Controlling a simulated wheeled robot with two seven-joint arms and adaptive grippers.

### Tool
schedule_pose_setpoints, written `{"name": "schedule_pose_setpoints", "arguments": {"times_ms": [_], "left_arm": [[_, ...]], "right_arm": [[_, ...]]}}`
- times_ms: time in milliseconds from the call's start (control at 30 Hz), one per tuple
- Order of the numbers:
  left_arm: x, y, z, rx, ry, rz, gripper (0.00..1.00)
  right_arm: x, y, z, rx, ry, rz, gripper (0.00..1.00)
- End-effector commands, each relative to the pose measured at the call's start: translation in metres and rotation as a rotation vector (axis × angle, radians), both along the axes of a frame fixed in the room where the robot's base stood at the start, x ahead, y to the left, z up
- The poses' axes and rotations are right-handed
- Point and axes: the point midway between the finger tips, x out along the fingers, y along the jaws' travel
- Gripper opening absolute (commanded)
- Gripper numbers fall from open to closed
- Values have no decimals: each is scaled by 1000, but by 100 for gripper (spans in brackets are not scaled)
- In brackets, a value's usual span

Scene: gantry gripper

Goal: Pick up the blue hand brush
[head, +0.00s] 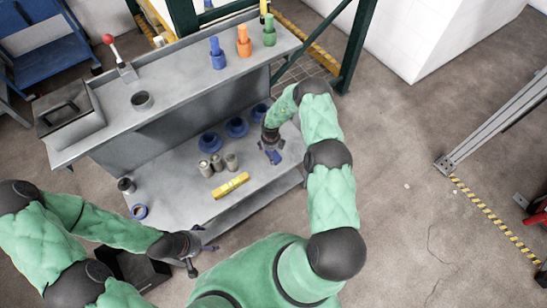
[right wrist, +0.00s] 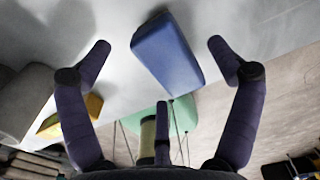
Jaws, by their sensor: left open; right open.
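The blue hand brush (head: 276,157) lies on the lower shelf of the grey workbench, near the shelf's right end. My right gripper (head: 270,146) is over it, open, and partly hides it. In the right wrist view the brush shows as a blue block (right wrist: 167,52) between and beyond the spread fingertips of my right gripper (right wrist: 160,55). The fingers look apart from it. My left gripper (head: 206,242) is open and empty in front of the shelf's front edge, far left of the brush.
On the shelf (head: 170,190) stand several grey cylinders (head: 217,163), a yellow object (head: 230,185) and blue round parts (head: 237,127). The upper deck (head: 180,85) overhangs the shelf's back, with blue, orange and green upright parts on it.

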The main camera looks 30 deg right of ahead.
Motion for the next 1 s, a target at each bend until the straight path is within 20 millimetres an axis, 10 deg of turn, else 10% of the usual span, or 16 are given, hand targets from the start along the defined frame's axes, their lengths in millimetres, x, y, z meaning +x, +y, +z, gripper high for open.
{"name": "schedule_pose_setpoints", "arguments": {"times_ms": [400,633,1000], "left_arm": [[0,0,-13,0,0,0,85],[0,0,-13,0,0,0,85],[0,0,-12,0,0,0,85]], "right_arm": [[0,1,-28,0,0,0,91],[0,1,-28,0,1,0,32],[0,1,-27,0,1,1,22]]}}
